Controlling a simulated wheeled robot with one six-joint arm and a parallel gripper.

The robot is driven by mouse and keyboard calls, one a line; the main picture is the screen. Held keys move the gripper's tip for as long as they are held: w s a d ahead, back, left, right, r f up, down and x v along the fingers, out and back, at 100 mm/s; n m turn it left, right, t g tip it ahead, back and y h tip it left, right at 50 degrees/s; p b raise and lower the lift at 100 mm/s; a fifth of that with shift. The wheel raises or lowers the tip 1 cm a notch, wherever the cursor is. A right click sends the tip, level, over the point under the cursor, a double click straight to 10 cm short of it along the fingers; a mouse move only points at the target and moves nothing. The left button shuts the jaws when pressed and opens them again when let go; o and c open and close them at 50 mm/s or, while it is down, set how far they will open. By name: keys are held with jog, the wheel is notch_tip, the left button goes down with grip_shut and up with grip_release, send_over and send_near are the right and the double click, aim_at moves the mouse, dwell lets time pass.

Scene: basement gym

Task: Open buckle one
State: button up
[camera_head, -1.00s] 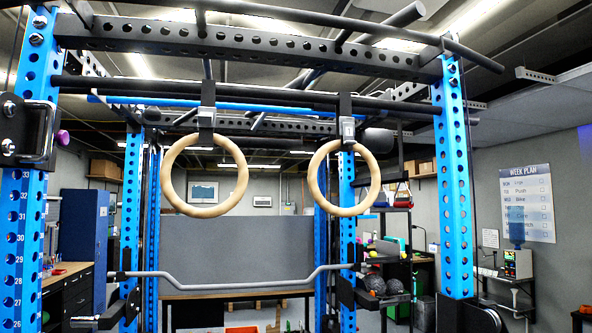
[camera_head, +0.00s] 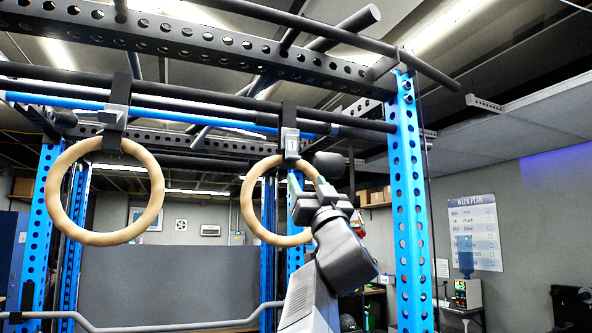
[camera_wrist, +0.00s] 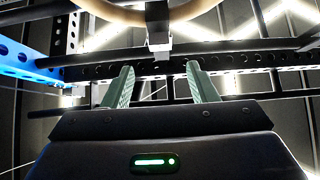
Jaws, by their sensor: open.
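Buckle one (camera_head: 290,143) is a small silver-grey buckle marked "1" on the dark strap above the right wooden ring (camera_head: 248,205). My gripper (camera_head: 307,181) is just below the buckle in the head view, in front of the ring's right part. It is open, with nothing between its fingers. In the wrist view, my gripper (camera_wrist: 161,75) has its two green fingers spread apart. A pale buckle (camera_wrist: 159,42) on a dark strap shows ahead, roughly centred between them, with a gap. The ring (camera_wrist: 125,14) crosses the top of that view.
A second ring (camera_head: 58,215) hangs at left from its own buckle (camera_head: 113,117). Dark and blue bars run above and behind the straps. A blue rack upright (camera_head: 408,200) stands right of my arm. A bent grey bar (camera_head: 160,325) lies low at left.

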aim_at(295, 159)
jog(key=p+x, duration=0.4)
jog(key=x, duration=0.6)
jog(key=shift+w, duration=0.15)
jog(key=shift+d, duration=0.1)
jog(key=c, duration=1)
